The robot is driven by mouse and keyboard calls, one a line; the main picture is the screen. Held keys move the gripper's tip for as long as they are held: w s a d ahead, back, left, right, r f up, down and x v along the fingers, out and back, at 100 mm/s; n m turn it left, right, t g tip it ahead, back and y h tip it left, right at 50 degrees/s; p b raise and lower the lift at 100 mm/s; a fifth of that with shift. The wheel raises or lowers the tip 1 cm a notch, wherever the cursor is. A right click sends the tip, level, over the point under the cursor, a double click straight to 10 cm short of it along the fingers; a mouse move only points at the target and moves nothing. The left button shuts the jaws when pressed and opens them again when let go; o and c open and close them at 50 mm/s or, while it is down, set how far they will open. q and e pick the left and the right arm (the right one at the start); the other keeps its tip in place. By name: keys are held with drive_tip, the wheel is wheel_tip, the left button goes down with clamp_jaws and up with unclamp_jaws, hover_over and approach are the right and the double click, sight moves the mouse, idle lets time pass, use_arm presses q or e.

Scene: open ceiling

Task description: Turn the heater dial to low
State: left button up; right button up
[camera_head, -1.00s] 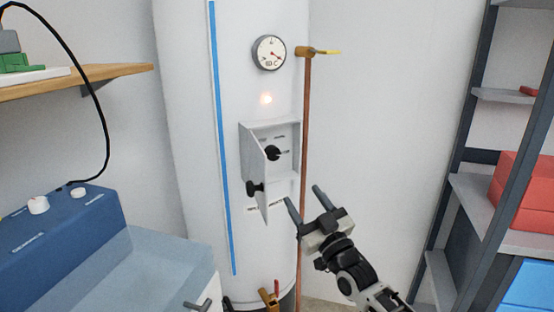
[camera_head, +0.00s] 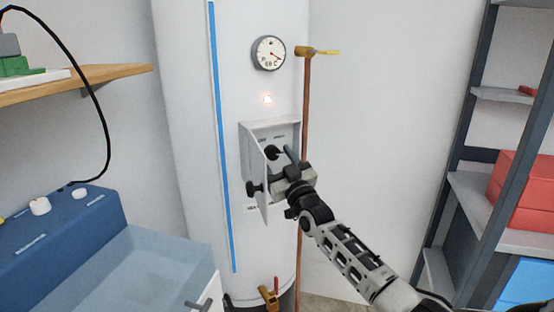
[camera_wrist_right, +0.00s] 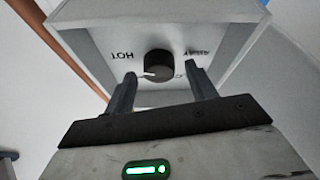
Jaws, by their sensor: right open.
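The heater (camera_head: 187,130) is a tall white cylinder. Its dial (camera_head: 271,153), a black round knob, sits inside a small grey control box (camera_head: 250,137) on the front. In the right wrist view the dial (camera_wrist_right: 158,63) shows a white mark at its lower left, and an inverted "HOT" label stands to its left. My right gripper (camera_head: 279,161) is at the box, its open fingers (camera_wrist_right: 160,72) on either side of and just short of the dial; contact cannot be told. The gripper partly covers the box in the head view. My left gripper is not in view.
A black knob (camera_head: 252,189) sticks out by the box's lower left edge. A copper pipe (camera_head: 306,120) with a yellow-handled valve (camera_head: 318,52) runs close on the right. A round gauge (camera_head: 269,53) and glowing light (camera_head: 267,99) are above. Shelving (camera_head: 478,200) stands at right.

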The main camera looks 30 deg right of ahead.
drive_tip(key=c, duration=1)
